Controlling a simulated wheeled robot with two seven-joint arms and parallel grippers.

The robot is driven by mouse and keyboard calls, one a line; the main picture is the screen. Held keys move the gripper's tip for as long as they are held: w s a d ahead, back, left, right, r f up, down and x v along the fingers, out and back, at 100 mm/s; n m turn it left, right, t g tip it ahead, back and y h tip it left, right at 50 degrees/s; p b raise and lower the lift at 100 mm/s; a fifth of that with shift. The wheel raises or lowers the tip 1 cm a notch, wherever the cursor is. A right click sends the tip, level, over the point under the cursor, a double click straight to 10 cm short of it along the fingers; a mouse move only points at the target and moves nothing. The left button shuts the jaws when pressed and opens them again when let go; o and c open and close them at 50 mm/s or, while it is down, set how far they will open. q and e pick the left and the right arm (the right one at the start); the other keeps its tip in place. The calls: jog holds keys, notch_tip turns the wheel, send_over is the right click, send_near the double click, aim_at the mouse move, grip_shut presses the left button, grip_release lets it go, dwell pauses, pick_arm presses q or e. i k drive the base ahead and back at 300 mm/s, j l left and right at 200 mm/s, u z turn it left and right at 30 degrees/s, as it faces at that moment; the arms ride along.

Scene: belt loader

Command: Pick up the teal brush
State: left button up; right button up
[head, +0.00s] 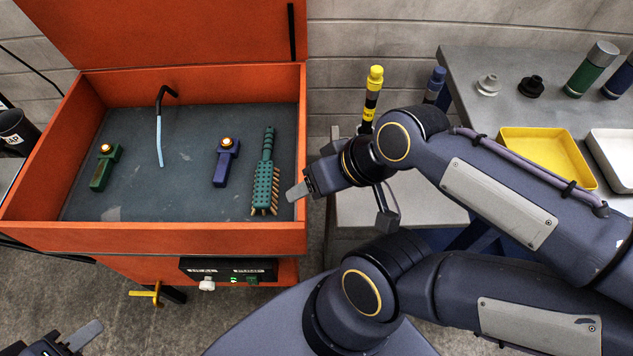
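The teal brush (265,180) lies in the orange bin at its right side, handle toward the back, tan bristles along its right edge. My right gripper (297,190) is over the bin's right wall, just right of the brush's bristle end and apart from it in the picture. Only one grey finger shows clearly, so its opening cannot be told. My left gripper (84,335) is at the bottom left, in front of the bin and cut off by the picture edge. One grey finger shows; its opening cannot be told.
The orange bin (150,236) also holds a green tool (101,172), a blue tool (223,168) and a bent rod (159,135). A yellow-black bottle (373,85) stands right of it. A grey table (480,68) bears a yellow tray (590,176).

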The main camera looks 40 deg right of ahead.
aim_at(263, 193)
jog(key=i+j+z, duration=0.25)
jog(key=j, duration=0.15)
jog(key=j+z, duration=0.55)
jog(key=j, duration=0.25)
jog(key=i, duration=0.05)
